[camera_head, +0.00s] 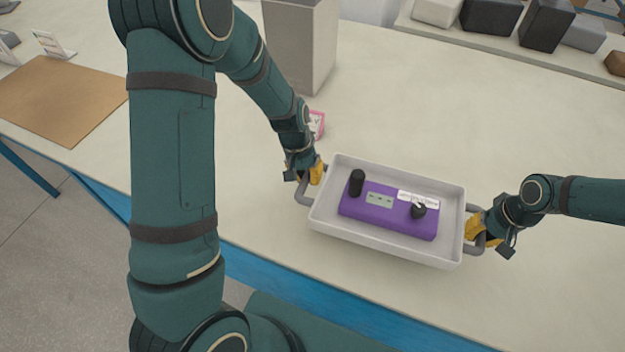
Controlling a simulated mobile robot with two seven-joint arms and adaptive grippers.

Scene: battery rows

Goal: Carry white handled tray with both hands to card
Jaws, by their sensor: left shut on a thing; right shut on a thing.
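The white handled tray (322,222) is at the middle right of the head view, over the pale table near its front edge. It holds a purple box (388,222) with two dark knobs and a label. My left gripper (311,178) is shut on the tray's left grey handle. My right gripper (478,232) is shut on its right handle. I cannot tell whether the tray touches the table or hangs just above it. A flat brown card (62,98) lies on the table at the far left, with my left arm between it and the tray.
A small pink and white item (317,124) stands behind my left gripper, partly hidden. A tall grey block (300,45) is at the back. A shelf (500,45) with several dark and light blocks runs along the back right. A small sign (50,44) stands behind the card.

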